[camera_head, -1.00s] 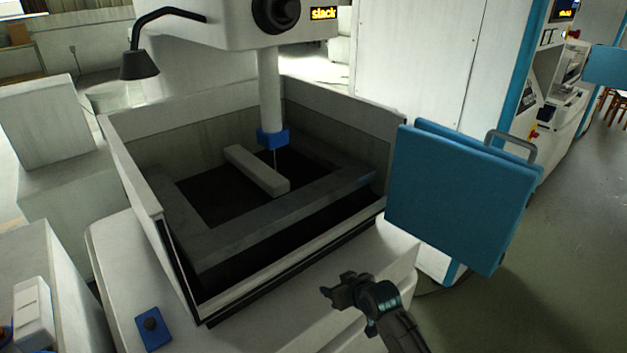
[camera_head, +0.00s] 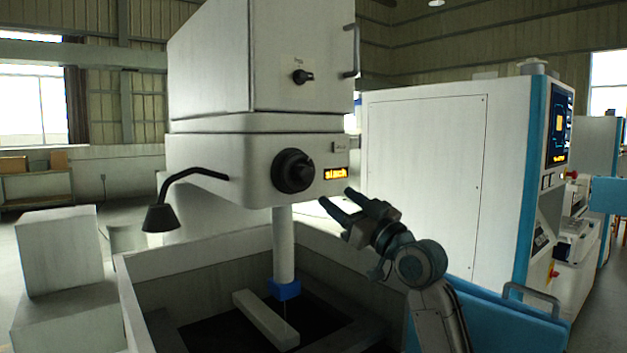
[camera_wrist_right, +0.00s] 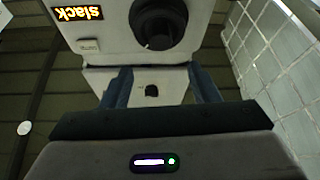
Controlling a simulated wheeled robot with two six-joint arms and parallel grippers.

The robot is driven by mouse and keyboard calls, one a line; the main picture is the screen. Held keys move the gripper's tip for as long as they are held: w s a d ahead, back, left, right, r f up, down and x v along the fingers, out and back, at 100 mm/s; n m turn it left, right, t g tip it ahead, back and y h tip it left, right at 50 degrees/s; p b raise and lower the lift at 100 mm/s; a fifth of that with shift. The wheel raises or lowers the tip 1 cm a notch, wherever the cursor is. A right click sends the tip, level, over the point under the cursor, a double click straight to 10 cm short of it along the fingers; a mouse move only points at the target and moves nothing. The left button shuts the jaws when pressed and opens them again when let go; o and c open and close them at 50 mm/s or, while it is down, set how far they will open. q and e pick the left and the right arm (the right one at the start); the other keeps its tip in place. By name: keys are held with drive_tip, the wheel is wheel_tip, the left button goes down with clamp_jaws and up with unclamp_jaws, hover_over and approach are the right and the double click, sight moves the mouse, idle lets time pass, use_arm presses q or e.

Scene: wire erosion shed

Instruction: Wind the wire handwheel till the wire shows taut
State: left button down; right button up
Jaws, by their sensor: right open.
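The black round handwheel (camera_head: 293,171) sits on the front of the white machine head. Beside it on the right, a small lit display (camera_head: 335,173) reads "slack" in orange. My right gripper (camera_head: 336,203) is open and empty, below and to the right of the handwheel and apart from it. In the right wrist view the handwheel (camera_wrist_right: 157,22) and the display (camera_wrist_right: 78,13) appear upside down, beyond the open fingers (camera_wrist_right: 160,88). The wire (camera_head: 285,317) shows faintly below the blue guide (camera_head: 285,289). My left gripper is not in view.
A small black knob (camera_head: 302,76) is on the upper housing. A bent lamp (camera_head: 160,216) sticks out left of the handwheel. The work tank (camera_head: 130,305) lies below, and a tall white cabinet (camera_head: 425,180) stands behind my right arm.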

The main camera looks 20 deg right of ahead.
sight(308, 175)
drive_tip(key=p+x, duration=0.4)
drive_tip(key=x, duration=0.5)
drive_tip(key=shift+w+a, duration=0.25)
drive_tip(key=shift+w, duration=0.25)
drive_tip(key=c, duration=1)
drive_tip(key=shift+o, duration=0.2)
